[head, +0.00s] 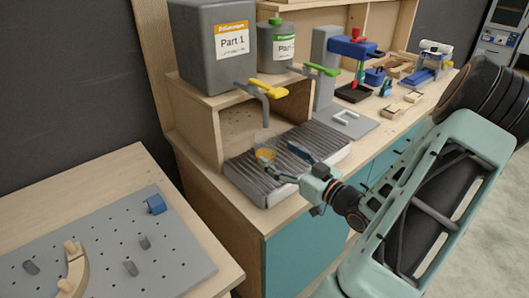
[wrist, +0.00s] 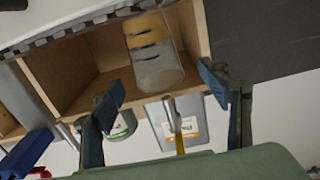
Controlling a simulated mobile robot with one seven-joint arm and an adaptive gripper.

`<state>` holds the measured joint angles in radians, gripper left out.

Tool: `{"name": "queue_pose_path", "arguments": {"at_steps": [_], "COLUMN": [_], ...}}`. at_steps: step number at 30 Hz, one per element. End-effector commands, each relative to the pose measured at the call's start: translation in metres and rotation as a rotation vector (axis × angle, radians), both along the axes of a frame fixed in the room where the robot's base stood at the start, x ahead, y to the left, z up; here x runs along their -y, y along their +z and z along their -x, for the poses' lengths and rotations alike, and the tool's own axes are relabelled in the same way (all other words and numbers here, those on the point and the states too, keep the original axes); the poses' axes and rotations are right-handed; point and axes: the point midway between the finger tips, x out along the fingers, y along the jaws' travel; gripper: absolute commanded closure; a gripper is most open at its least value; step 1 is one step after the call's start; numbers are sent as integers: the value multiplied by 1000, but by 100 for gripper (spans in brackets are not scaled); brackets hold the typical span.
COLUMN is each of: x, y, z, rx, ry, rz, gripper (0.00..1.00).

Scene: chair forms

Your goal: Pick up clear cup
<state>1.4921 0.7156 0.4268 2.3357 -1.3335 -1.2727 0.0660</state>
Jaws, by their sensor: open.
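The clear cup (wrist: 155,66) is see-through with a yellow band at its base end, in the upper middle of the wrist view, which looks turned over. In the head view only a yellowish part of it (head: 265,154) shows, on the grey ribbed tray (head: 237,178) by my gripper. My gripper (head: 284,164) is open. In the wrist view its two dark blue fingers (wrist: 162,78) are wide apart on either side of the cup's image, with nothing held. I cannot tell how far the cup lies beyond the fingertips.
A metal spout (head: 265,107) with a yellow handle (head: 268,89) hangs above the tray, under the grey Part 1 container (head: 210,60). A green-handled tap (head: 321,69) is beside it. The wooden box (head: 206,120) stands behind. A pegboard (head: 110,255) lies front left.

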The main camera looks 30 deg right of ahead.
Motion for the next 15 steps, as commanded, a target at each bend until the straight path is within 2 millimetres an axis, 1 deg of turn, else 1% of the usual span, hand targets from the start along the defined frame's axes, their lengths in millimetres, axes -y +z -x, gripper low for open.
{"name": "queue_pose_path", "arguments": {"at_steps": [1,3,8,11,15], "x": [-1,-2,-3,-2,-3], "y": [1,0,0,0,-2], "z": [-7,-14,-23,-32,-54], "rx": [2,0,0,0,0], "ry": [2,0,0,0,1], "rz": [1,1,2,1,0], "gripper": [31,31,31,31,31]}}
